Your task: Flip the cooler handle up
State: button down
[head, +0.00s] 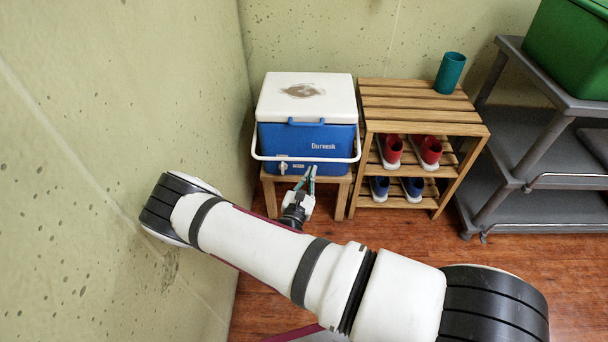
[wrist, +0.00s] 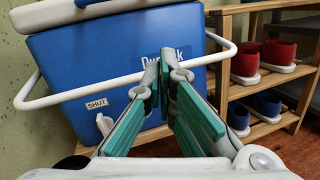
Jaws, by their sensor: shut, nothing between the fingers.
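The blue cooler (head: 280,140) with a white lid (head: 325,92) stands on a small wooden stool against the back wall. Its white bail handle (head: 268,157) hangs down across the front of the body. In the wrist view the handle (wrist: 75,95) runs across the blue front, and its middle passes behind my fingertips. My gripper (head: 311,172) is in front of the cooler at the handle's height. In the wrist view its green-padded fingers (wrist: 164,70) are closed at the tips with nothing between them. Whether the fingertips touch the handle I cannot tell.
A wooden slatted rack (head: 420,98) stands right of the cooler, holding red shoes (head: 428,148), blue shoes (head: 412,187) and a teal cup (head: 450,72) on top. A grey cart (head: 520,160) with a green bin (head: 570,45) is further right. The wall is close on the left.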

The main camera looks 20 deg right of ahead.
notch_tip(320, 180, down, 10)
jog(key=a+n+t+y+b, duration=0.1)
jog(key=a+n+y, duration=0.1)
jog(key=n+y, duration=0.3)
jog(key=shift+s+t+b, duration=0.3)
jog(key=shift+s+b, duration=0.1)
jog(key=shift+a, duration=0.1)
jog(key=w+d+r+b, duration=0.2)
jog(key=w+r+b, duration=0.2)
jog(key=w, duration=0.4)
jog(key=shift+d, duration=0.35)
jog(key=shift+a+r, duration=0.1)
jog(key=shift+r, duration=0.15)
